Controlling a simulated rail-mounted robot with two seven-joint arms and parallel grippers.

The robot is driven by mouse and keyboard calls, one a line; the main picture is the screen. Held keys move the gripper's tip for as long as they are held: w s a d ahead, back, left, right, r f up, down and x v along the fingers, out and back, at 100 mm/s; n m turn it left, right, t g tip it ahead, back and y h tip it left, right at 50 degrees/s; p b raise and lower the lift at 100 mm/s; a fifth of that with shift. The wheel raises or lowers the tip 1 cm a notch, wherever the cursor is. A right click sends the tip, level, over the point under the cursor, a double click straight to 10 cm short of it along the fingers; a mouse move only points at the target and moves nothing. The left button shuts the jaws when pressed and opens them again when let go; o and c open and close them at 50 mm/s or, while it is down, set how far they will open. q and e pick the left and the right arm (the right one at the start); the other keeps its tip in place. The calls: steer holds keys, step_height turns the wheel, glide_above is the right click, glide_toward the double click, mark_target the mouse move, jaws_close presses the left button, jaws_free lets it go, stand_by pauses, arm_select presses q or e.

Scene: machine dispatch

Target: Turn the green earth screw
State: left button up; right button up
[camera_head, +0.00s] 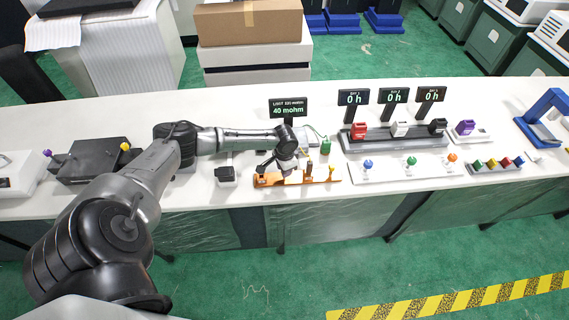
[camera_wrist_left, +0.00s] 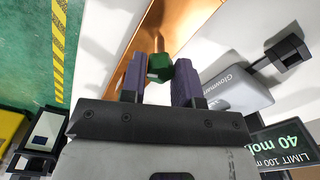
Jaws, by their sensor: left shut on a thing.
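The green earth screw (camera_wrist_left: 159,68) is between the two purple-grey fingers of my left gripper (camera_wrist_left: 161,72) in the left wrist view. The fingers are shut on it. Behind it is the copper bar (camera_wrist_left: 184,22), which lies near the table's front edge in the head view (camera_head: 263,181). In the head view my left gripper (camera_head: 286,172) reaches down over the bar and hides the screw. My right gripper is in neither view.
A meter sign (camera_head: 288,108) reading 40 mohm, limit 100, stands behind the bar. A grey instrument (camera_wrist_left: 230,90) lies beside it. To the right are a white board (camera_head: 385,174) with coloured knobs and a grey rack (camera_head: 385,143) with red, white and black blocks.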

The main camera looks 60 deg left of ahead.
arm_select(q)
steer(key=m+p, duration=0.1)
steer(key=m, duration=0.1)
steer(key=shift+r+m, duration=0.1)
steer(key=shift+m, duration=0.3)
steer(key=m, duration=0.2)
steer(key=shift+m+p, duration=0.35)
steer(key=shift+m, duration=0.05)
steer(key=m, duration=0.2)
steer(key=shift+m, duration=0.3)
steer(key=m, duration=0.3)
steer(key=shift+m, duration=0.3)
steer(key=m, duration=0.6)
steer(key=m+b, duration=0.1)
steer(key=m, duration=0.2)
steer(key=shift+m, duration=0.3)
steer(key=shift+w+m, duration=0.1)
steer(key=shift+m, duration=1.4)
